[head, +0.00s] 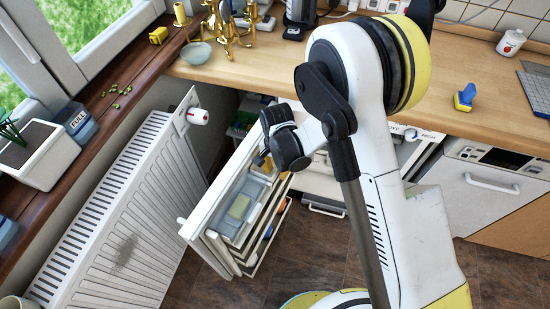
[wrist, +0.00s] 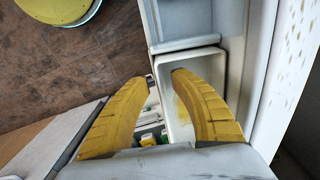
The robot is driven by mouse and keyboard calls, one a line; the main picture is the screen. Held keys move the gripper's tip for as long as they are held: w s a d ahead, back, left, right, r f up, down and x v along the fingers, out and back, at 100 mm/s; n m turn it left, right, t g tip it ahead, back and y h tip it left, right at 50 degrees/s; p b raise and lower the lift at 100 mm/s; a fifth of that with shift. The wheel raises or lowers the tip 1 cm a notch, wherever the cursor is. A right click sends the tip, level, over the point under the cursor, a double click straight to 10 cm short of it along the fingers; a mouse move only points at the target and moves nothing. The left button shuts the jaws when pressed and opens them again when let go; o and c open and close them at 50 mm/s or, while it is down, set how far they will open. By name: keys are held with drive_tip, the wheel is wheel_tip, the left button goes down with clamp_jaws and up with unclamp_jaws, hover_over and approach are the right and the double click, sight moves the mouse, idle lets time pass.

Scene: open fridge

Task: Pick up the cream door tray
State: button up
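The cream door tray (wrist: 202,60) sits in the open fridge door, directly below my gripper in the wrist view. It is open-topped and looks empty apart from a yellowish patch inside. My gripper (wrist: 164,77) is open, with two curved yellow fingers. The right finger reaches over the tray's inside; the left finger is outside, past its left wall. The near end of the tray is hidden by the fingers and gripper body. I cannot tell whether the fingers touch it. In the head view, my arm largely hides the gripper and this part of the door.
The open fridge door (head: 196,215) stands near a white radiator (head: 110,210). Lower shelves hold small items. A wooden counter (head: 455,60) lies behind my arm.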

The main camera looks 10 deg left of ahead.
drive_tip(key=shift+f, duration=0.1)
clamp_jaws()
idle(0.3)
drive_tip(key=shift+r, duration=0.35)
wheel_tip(320, 180, up, 4)
drive_tip(key=shift+f+p, duration=0.2)
drive_tip(key=shift+p, duration=0.9)
drive_tip(key=s+d+r+p, duration=0.3)
drive_tip(key=d+r, duration=0.3)
drive_tip(key=d, duration=0.5)
drive_tip(key=shift+d+r, duration=0.2)
drive_tip(key=shift+r, duration=0.15)
